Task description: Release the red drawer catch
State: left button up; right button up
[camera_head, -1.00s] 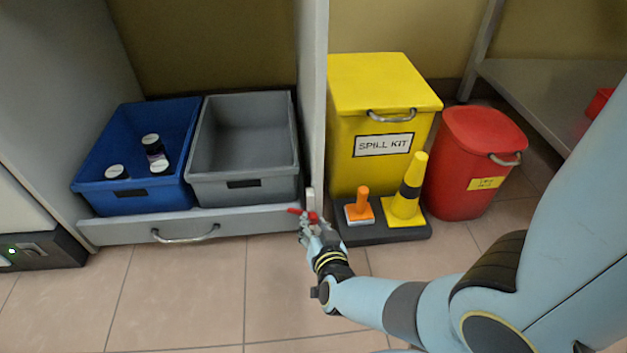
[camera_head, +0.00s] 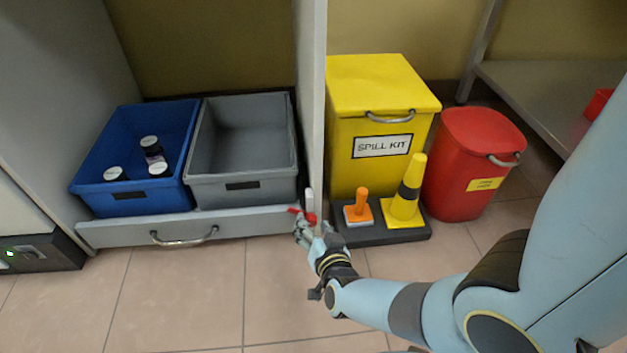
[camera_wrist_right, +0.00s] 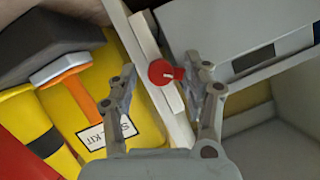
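The red drawer catch (camera_head: 310,217) sits at the right end of the grey drawer front (camera_head: 125,233), by the cabinet's upright panel. In the right wrist view the red catch (camera_wrist_right: 160,72) shows as a round knob with a short lever pointing right. My right gripper (camera_head: 302,227) is at the catch, and its fingers partly cover it in the head view. In the right wrist view my right gripper (camera_wrist_right: 168,78) is open, with the catch between its spread fingers; I cannot tell if they touch it. The drawer looks closed. My left gripper is out of view.
A blue bin (camera_head: 90,188) with several dark bottles and an empty grey bin (camera_head: 215,192) stand above the drawer. A yellow spill kit box (camera_head: 350,100), a yellow cone (camera_head: 405,208) and a red bin (camera_head: 460,170) stand right of the panel. The floor in front is clear.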

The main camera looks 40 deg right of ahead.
jog(key=shift+r, duration=0.15)
notch_tip(320, 180, up, 10)
dwell(0.7)
jog(key=shift+f, duration=0.2)
